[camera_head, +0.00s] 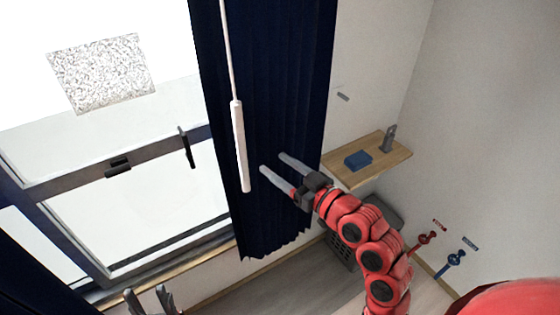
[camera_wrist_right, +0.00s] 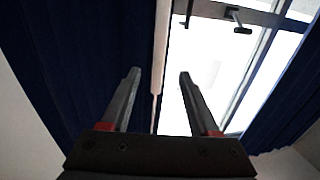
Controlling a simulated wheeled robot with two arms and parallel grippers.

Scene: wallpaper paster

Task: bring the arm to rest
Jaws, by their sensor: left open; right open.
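My right arm is red and comes in from the lower right in the head view. Its gripper (camera_head: 272,163) is open and empty, in front of the dark blue curtain (camera_head: 290,80), to the right of the white hanging rod (camera_head: 240,145). In the right wrist view the two fingers (camera_wrist_right: 158,75) stand apart with nothing between them; the curtain and window lie beyond. My left gripper (camera_head: 147,292) shows only at the bottom edge of the head view, open, below the window.
A speckled sheet (camera_head: 103,73) is on the window glass. The window has a dark handle (camera_head: 187,147). A wooden shelf (camera_head: 375,165) on the right wall holds a blue block (camera_head: 358,159) and a grey item. Red (camera_head: 427,238) and blue (camera_head: 457,257) fittings are at the lower right.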

